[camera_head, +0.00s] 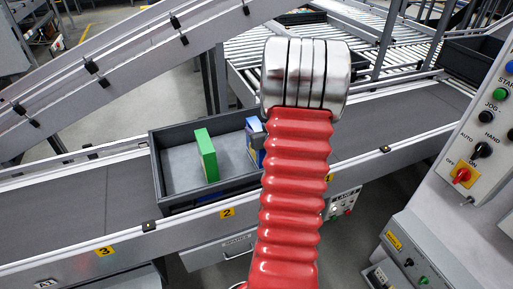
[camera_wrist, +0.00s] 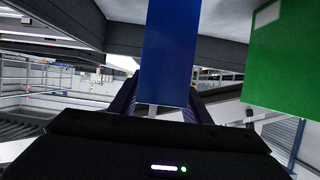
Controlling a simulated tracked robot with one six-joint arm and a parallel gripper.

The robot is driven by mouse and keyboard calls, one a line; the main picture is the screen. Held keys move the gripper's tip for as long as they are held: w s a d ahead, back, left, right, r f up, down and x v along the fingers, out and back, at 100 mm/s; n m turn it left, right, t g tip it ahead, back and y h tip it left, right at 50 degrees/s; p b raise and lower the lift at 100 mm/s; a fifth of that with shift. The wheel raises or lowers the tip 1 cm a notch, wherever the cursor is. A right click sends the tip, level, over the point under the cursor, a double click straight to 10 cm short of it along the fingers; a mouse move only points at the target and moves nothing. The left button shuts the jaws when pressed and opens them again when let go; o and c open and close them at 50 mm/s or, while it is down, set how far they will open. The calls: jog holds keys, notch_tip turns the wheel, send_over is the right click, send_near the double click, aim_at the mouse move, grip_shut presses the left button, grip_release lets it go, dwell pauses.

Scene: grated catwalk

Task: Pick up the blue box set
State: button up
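The blue box (camera_head: 252,152) stands in a dark grey tray (camera_head: 175,202) on the conveyor in the head view, partly hidden behind my red arm. In the wrist view the blue box (camera_wrist: 168,55) is upright, straight ahead at the middle. My gripper (camera_wrist: 163,108) points at it, with dark fingers showing low on both sides of the box. Whether they touch it I cannot tell. In the head view my gripper is mostly hidden behind the arm.
A green box (camera_head: 206,155) stands in the same tray to the left of the blue one, and fills the right of the wrist view (camera_wrist: 285,60). A control panel (camera_head: 478,140) stands at the right. A sloping conveyor (camera_head: 120,65) passes behind the tray. The belt left of the tray is clear.

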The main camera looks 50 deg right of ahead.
grip_shut()
dwell(0.3)
jog(key=shift+r, duration=0.2)
notch_tip(320, 180, up, 18)
dwell(0.8)
jog(key=shift+f, duration=0.15)
dwell(0.4)
